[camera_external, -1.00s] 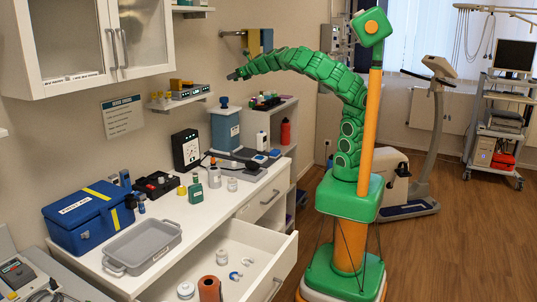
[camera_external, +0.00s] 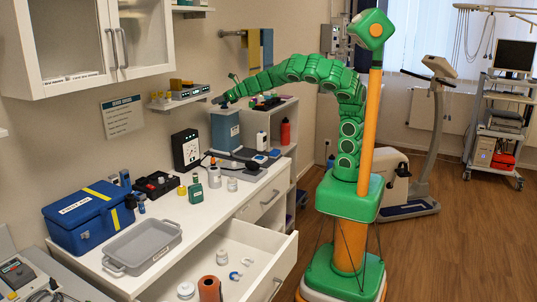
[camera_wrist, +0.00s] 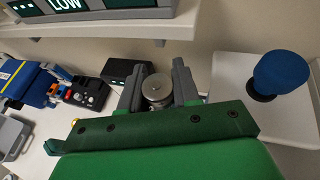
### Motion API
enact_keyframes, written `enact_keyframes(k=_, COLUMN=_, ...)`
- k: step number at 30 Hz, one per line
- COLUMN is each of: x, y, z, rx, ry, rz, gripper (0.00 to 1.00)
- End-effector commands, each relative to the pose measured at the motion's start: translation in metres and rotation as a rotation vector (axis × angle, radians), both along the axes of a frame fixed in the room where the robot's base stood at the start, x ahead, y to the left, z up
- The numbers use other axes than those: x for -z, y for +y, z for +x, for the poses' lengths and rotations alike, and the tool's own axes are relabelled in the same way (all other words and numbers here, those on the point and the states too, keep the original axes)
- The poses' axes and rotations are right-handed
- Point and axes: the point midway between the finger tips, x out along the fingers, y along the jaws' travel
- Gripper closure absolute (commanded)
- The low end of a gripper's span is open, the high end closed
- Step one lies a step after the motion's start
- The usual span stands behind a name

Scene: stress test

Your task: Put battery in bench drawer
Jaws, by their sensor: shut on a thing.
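My gripper (camera_wrist: 158,92) is shut on a round silver-grey thing in the wrist view, seen end-on between the two dark fingers; it looks like the battery (camera_wrist: 156,86). In the external view my gripper (camera_external: 222,101) is above the back of the bench, just over the blue-grey box, and the held thing is too small to make out. The bench drawer (camera_external: 283,268) stands open at the front of the white bench, with white rolls, horseshoe-shaped pieces and a brown roll in it.
A blue-grey box (camera_external: 225,130) with a blue knob (camera_wrist: 280,74), a black-framed panel (camera_external: 186,150), bottles, a grey tray (camera_external: 146,246) and a blue first aid case (camera_external: 88,216) crowd the bench. A wall shelf (camera_external: 180,101) is close left of my gripper. The drawer's middle has free room.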

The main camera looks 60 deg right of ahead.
Motion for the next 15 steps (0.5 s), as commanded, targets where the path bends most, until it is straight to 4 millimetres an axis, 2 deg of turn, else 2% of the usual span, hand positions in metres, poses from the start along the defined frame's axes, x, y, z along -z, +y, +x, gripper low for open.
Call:
enact_keyframes(k=8, x=0.044, y=0.088, z=-0.016, rx=-0.193, ry=0.006, rz=0.001, gripper=0.99)
enact_keyframes(k=15, x=0.083, y=0.17, z=-0.043, rx=-0.375, ry=0.005, rz=0.0, gripper=0.99)
